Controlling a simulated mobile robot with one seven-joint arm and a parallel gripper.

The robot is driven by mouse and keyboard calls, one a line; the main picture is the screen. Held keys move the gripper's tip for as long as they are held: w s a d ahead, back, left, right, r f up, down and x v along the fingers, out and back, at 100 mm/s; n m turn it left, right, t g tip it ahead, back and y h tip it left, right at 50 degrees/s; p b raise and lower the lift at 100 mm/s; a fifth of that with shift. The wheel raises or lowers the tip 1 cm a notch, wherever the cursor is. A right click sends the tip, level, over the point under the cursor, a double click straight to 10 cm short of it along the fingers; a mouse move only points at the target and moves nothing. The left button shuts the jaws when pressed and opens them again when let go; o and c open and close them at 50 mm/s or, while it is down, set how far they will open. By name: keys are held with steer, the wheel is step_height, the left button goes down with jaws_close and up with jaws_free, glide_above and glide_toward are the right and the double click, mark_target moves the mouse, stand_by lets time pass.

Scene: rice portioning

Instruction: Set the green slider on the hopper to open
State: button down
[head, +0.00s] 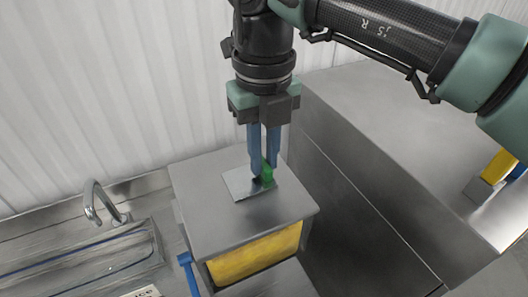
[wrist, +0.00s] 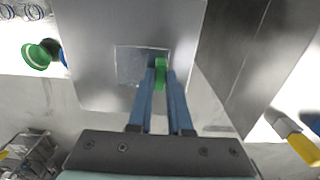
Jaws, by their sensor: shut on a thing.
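The hopper (head: 195,176) is a grey metal box with a yellow front panel (head: 254,254), in the middle of the head view. A pale square plate (head: 238,184) lies on its top. The green slider (head: 267,173) stands at the right side of that plate; it also shows in the wrist view (wrist: 160,73). My gripper (head: 265,172) points straight down from above, and its two blue fingers are shut on the green slider. In the wrist view the fingers (wrist: 161,80) press on the slider from both sides. The fingers hide part of the slider.
A tall metal cabinet (head: 350,200) stands close on the right of the hopper. A metal basin with a curved tap (head: 92,200) lies at left. A blue lever (head: 188,272) sits at the hopper's lower left. A yellow block (head: 497,167) is at far right. A corrugated wall is behind.

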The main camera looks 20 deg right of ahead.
mark_target(237, 183)
steer(key=a+b, duration=0.1)
steer(key=a, duration=0.3)
steer(key=shift+a, duration=0.25)
steer(key=shift+d, duration=0.1)
steer(key=c, duration=1.2)
jaws_free()
steer(key=o, duration=0.4)
steer(key=shift+a, duration=0.2)
steer(key=shift+c, duration=0.2)
steer(key=shift+d+r, duration=0.1)
steer(key=shift+d, duration=0.05)
